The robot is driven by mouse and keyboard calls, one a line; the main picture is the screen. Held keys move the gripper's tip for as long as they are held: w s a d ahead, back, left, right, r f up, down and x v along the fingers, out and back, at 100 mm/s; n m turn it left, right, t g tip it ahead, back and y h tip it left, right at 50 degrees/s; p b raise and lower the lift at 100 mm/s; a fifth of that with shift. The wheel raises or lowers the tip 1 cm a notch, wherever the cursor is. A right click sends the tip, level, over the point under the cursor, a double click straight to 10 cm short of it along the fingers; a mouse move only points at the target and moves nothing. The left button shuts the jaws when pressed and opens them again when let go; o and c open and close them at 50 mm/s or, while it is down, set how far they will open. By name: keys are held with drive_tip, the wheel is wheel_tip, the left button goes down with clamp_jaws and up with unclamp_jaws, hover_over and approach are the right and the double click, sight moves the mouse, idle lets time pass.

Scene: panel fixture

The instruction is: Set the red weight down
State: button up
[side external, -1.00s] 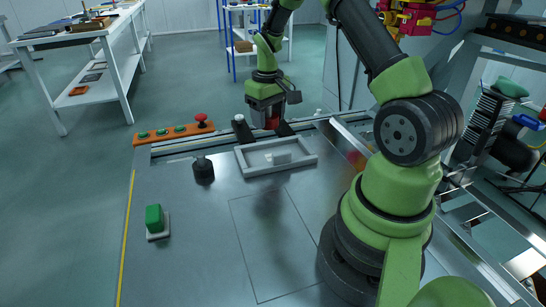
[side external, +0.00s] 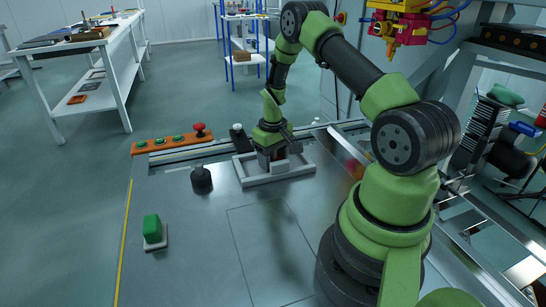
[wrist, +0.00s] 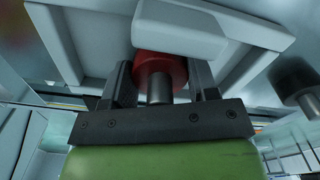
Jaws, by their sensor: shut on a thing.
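The red weight (wrist: 154,72), a red cylinder with a grey metal stem, sits between my gripper's two dark fingers (wrist: 162,84) in the wrist view. My gripper (side external: 271,159) is shut on it. In the side view my gripper is low over the light grey rectangular tray (side external: 247,182), and the weight is mostly hidden there. A white block (side external: 281,167) stands in the tray right by the gripper; it also shows beside the red weight in the wrist view (wrist: 180,28). I cannot tell whether the weight touches the tray floor.
A black weight (side external: 201,179) stands on the panel left of the tray. An orange strip (side external: 172,140) with green buttons and a red knob lies along the back. The panel's front middle is clear.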

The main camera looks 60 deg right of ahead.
drive_tip(key=o, duration=1.2)
drive_tip(key=shift+f, duration=0.1)
wheel_tip(320, 180, up, 12)
drive_tip(key=s+a+r+t, duration=0.3)
drive_tip(key=a+r+t, duration=0.1)
drive_tip(key=a+r, duration=1)
drive_tip(key=s+a+r+t, duration=0.1)
drive_tip(key=s+a, duration=0.2)
drive_tip(key=s+a+r+t+y, duration=0.1)
drive_tip(key=s+a+r, duration=0.1)
drive_tip(key=s+a, duration=0.1)
drive_tip(key=s+a+r+t+y, duration=0.1)
drive_tip(key=s+a, duration=0.2)
drive_tip(key=s, duration=0.2)
drive_tip(key=shift+a+r+n, duration=0.25)
drive_tip(key=shift+r+n, duration=0.05)
drive_tip(key=shift+r, duration=0.05)
